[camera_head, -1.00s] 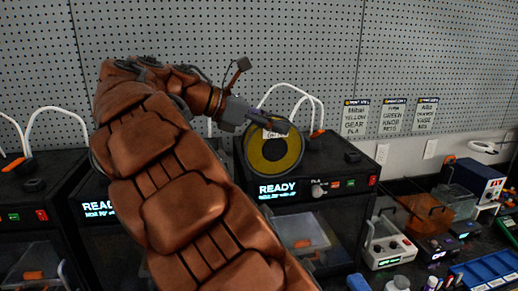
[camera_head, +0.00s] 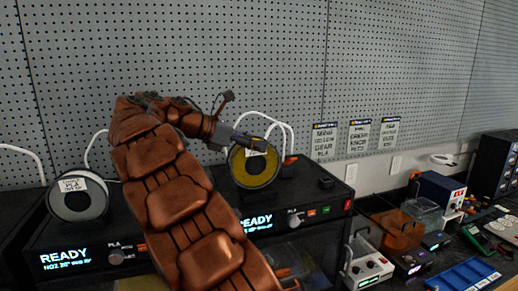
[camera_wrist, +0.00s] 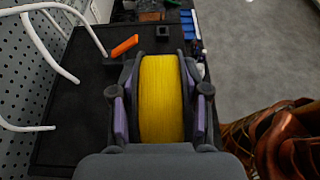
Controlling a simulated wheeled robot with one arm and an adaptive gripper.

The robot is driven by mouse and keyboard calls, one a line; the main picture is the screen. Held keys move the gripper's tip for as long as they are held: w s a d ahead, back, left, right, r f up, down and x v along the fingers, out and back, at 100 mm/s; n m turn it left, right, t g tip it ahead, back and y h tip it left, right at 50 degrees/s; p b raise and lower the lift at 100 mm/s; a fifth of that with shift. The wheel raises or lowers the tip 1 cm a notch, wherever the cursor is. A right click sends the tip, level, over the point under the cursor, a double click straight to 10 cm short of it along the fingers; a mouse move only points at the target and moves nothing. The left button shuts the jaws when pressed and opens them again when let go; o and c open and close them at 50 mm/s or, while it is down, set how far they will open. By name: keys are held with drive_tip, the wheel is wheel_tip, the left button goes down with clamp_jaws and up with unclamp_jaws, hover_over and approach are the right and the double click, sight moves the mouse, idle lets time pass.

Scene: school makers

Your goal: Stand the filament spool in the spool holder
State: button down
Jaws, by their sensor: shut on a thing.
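The filament spool (camera_head: 240,170), yellow filament between dark flanges with a white label, is upright at the top of the right-hand black printer (camera_head: 292,207) in the head view. My gripper (camera_head: 250,143) reaches it from the left, at its upper part. In the wrist view the yellow spool (camera_wrist: 161,100) sits between the two fingers of my gripper (camera_wrist: 160,112), which are shut on its sides. I cannot tell whether the spool's bottom touches anything.
A grey spool (camera_head: 78,197) stands on the left printer (camera_head: 130,235). White tubes (camera_head: 282,128) arch behind the yellow spool, near an orange part (camera_wrist: 124,46). A small black block (camera_head: 326,183) is on the right printer's top. The pegboard wall (camera_head: 200,60) is behind. Tools crowd the right-hand bench.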

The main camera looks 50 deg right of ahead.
sight(259, 154)
drive_tip(key=shift+w+d+f+p, duration=0.2)
drive_tip(key=shift+d+f+p, duration=0.15)
drive_tip(key=shift+d+f, duration=0.45)
drive_tip(key=shift+w+d+f+p, duration=0.2)
drive_tip(key=shift+d+f+p, duration=0.2)
drive_tip(key=shift+f, duration=0.75)
drive_tip(key=c, duration=0.6)
unclamp_jaws()
drive_tip(key=shift+o, duration=0.2)
